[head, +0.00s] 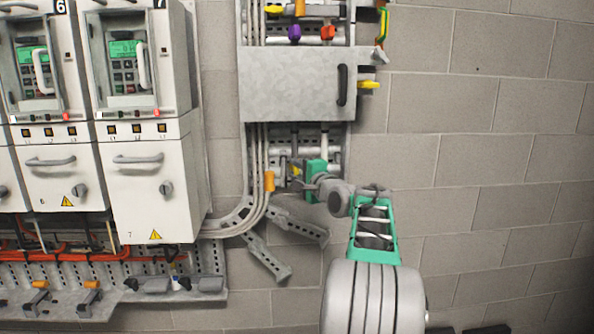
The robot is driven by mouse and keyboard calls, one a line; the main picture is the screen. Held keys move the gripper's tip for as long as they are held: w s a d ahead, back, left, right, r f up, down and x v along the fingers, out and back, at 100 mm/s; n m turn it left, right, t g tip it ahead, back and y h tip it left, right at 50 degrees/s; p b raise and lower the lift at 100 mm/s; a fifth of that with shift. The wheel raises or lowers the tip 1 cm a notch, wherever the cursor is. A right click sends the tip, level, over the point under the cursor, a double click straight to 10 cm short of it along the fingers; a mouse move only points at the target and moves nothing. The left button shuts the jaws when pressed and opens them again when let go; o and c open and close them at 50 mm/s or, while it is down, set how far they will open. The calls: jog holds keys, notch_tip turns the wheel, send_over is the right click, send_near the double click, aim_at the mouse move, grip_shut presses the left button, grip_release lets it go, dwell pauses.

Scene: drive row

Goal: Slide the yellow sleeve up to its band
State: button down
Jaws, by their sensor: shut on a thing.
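My gripper (296,182) reaches in from the right below the grey cover, at the vertical pipes. It is shut on a small yellow piece, which looks like the yellow sleeve (295,171). Only a sliver of the sleeve shows, as my gripper hides most of it. I cannot make out a band on its pipe. An orange sleeve (269,181) sits on the bent grey pipes, just left of my gripper.
A grey metal cover (296,84) with a dark handle hangs over the pipes above my gripper. Yellow-handled part (369,84) sticks out at its right. White drive cabinets (152,180) stand at left; angled brackets (268,257) lie below. The block wall at right is bare.

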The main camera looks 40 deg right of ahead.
notch_tip(320, 180, up, 8)
jog(key=p, duration=0.5)
jog(key=shift+r, duration=0.25)
jog(key=c, duration=1.4)
grip_release()
jog(key=shift+c, duration=0.2)
jog(key=o, duration=0.3)
jog(key=shift+f, duration=0.1)
jog(key=shift+s+f, duration=0.15)
jog(key=shift+s, duration=0.15)
jog(key=b+v, duration=0.3)
jog(key=v, duration=0.4)
jog(key=shift+s, duration=0.15)
